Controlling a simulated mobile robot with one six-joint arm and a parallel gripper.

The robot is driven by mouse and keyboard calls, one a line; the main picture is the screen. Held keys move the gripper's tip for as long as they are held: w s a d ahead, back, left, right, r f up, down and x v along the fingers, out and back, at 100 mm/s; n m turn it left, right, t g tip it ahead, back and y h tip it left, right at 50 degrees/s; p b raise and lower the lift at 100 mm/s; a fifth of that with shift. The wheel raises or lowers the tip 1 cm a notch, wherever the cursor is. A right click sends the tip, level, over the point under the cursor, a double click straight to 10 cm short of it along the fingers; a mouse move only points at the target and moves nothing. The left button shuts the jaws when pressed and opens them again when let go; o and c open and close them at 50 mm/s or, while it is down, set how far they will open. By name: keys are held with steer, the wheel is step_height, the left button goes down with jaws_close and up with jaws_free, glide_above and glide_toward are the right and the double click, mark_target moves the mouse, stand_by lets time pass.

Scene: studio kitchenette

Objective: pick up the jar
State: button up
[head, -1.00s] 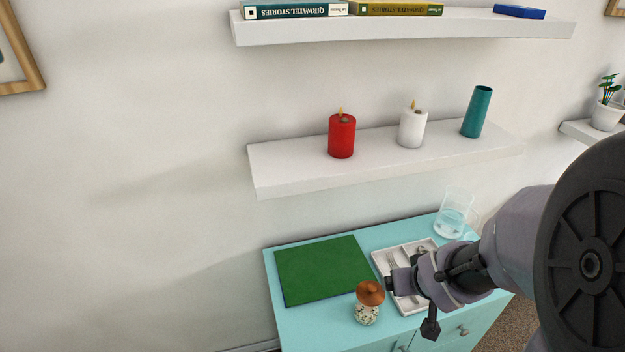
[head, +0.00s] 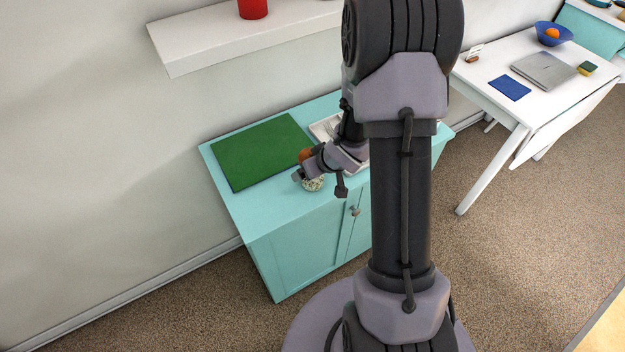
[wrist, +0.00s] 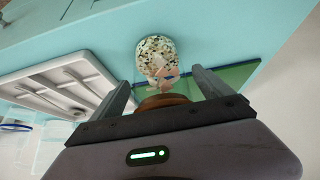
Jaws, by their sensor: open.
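My gripper (head: 299,177) is at the jar. In the wrist view my gripper (wrist: 160,80) is open, with one finger on each side of the jar. I cannot tell whether either finger touches the jar.
A green board (head: 262,150) lies left of and behind the jar. A white cutlery tray (head: 322,128) is behind my gripper, and also shows in the wrist view (wrist: 62,88). A white shelf (head: 220,38) hangs above. A white table (head: 485,82) stands at the right.

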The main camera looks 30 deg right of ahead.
steer(key=shift+w+f, duration=0.3)
steer(key=shift+f, duration=0.25)
steer(key=shift+r, duration=0.15)
jaws_close()
